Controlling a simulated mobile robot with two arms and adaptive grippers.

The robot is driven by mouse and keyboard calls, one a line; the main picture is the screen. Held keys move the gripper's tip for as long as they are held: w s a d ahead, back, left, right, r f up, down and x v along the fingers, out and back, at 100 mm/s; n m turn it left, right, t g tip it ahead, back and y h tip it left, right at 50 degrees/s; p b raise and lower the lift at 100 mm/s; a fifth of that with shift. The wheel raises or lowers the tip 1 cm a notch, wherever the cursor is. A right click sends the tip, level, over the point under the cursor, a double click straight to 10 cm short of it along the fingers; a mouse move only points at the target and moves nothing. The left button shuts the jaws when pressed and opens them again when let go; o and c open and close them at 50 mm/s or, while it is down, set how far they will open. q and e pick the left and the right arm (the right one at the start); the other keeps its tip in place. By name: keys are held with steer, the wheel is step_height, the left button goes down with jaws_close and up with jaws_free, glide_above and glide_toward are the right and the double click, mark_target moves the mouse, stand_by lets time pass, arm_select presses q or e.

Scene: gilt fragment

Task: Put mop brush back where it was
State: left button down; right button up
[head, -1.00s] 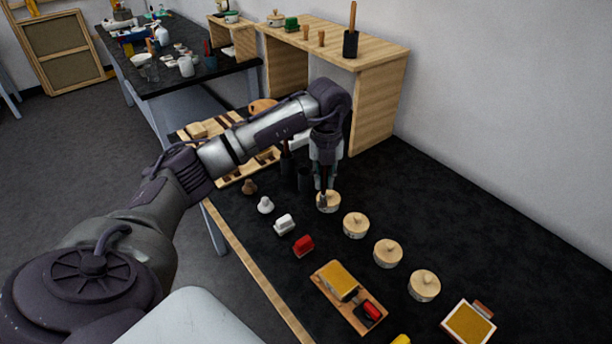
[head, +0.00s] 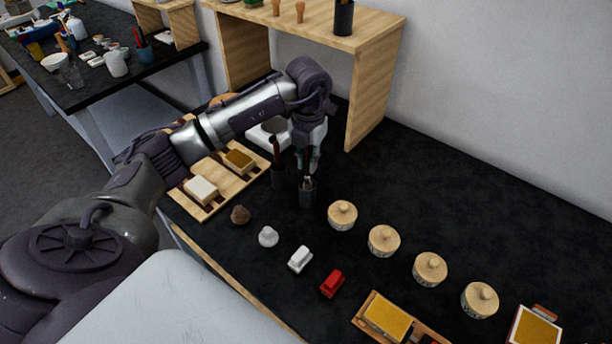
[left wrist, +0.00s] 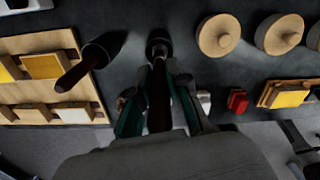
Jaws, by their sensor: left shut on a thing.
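My left gripper (head: 313,160) points down, shut on the dark-handled mop brush (head: 307,181). The brush is upright, its lower end at the mouth of a black cup (head: 307,196). I cannot tell how far it reaches inside. In the left wrist view the brush's dark handle (left wrist: 159,98) lies between the fingers of the left gripper (left wrist: 159,78), with the black cup (left wrist: 158,42) just beyond. A second black cup (head: 278,178) beside it holds another dark-handled brush (head: 276,150); that brush also shows in the left wrist view (left wrist: 76,75). My right gripper is not in view.
Several lidded round pots (head: 342,214) stand in a row to the right. A wooden rack (head: 213,207) with blocks is at the left. Small items, including a red block (head: 332,283), line the front. A wooden shelf (head: 375,85) stands behind.

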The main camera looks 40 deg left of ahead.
mark_target(307, 180)
arm_select(q)
steer(key=shift+f, duration=0.8)
step_height(307, 180, down, 4)
steer(key=shift+r+p, duration=0.1)
steer(key=shift+p, duration=0.55)
steer(key=c, duration=1.6)
jaws_free()
steer(key=o, duration=0.5)
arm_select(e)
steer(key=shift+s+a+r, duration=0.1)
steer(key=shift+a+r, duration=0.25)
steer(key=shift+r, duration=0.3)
